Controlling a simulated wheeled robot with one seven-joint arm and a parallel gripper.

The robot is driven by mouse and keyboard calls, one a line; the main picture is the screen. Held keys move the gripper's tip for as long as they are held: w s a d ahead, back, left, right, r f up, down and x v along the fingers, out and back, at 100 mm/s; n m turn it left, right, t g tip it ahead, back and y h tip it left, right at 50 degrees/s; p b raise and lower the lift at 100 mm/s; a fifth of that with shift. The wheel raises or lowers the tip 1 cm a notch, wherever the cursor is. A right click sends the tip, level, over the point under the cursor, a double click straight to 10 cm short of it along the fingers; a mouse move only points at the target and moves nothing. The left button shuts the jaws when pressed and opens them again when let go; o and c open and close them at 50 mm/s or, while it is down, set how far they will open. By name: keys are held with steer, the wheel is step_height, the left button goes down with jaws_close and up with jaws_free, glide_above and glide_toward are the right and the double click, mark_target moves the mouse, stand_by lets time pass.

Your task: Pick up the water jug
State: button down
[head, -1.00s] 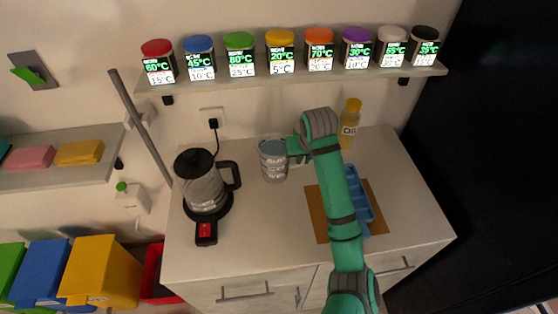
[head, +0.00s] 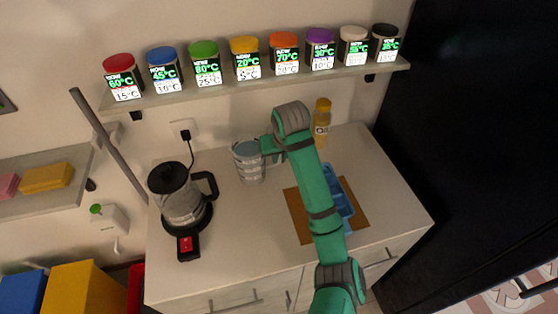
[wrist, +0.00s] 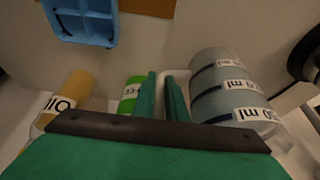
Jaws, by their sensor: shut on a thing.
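The water jug (head: 248,163) is a clear, grey-looking measuring jug with dark bands and ml labels, upright at the back of the counter, right of the kettle. It also shows at the right of the wrist view (wrist: 232,95). My gripper (head: 268,150) is at the jug's right side, shut on its handle. In the wrist view the two green fingers (wrist: 163,92) are close together just left of the jug; the handle between them is mostly hidden. I cannot tell whether the jug's base touches the counter.
A black-lidded kettle (head: 182,207) stands left of the jug. A yellow oil bottle (head: 321,122) stands at the back right. A blue tray (head: 342,212) lies on a brown board (head: 298,217). The front middle counter is clear.

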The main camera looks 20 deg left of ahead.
steer(key=shift+r, duration=0.55)
steer(key=s+d+r, duration=0.9)
steer(key=d, duration=0.1)
steer(key=shift+s+r, duration=0.25)
steer(key=shift+r, duration=0.05)
stand_by(0.3)
